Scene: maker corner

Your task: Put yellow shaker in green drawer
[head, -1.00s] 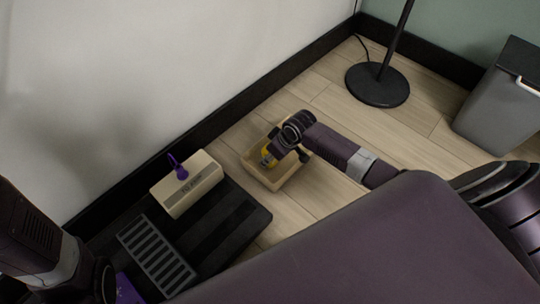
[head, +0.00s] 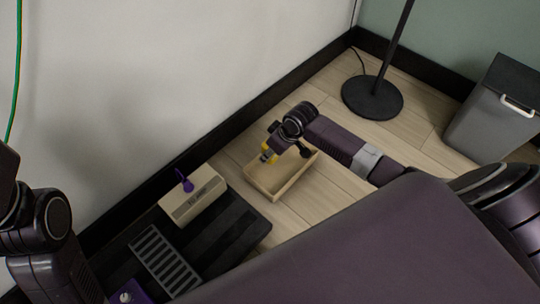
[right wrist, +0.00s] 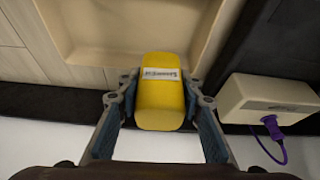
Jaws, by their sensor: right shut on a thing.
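The yellow shaker (right wrist: 162,95) has a white label and sits between the fingers of my right gripper (right wrist: 158,92), which is shut on it. In the head view the yellow shaker (head: 267,152) shows small beside my right gripper (head: 285,148), at the far left edge of an open tan box (head: 287,185). The shaker appears raised above the box; its underside is hidden. No green drawer is in view. My left arm is at the left of the head view, but its gripper fingers do not show.
A cream labelled block (head: 192,203) with a purple piece stands on a black surface (head: 232,221) left of the tan box. A slotted grey panel (head: 165,262) and purple device (head: 128,292) are nearby. A lamp base (head: 372,98) and grey bin (head: 490,122) stand right.

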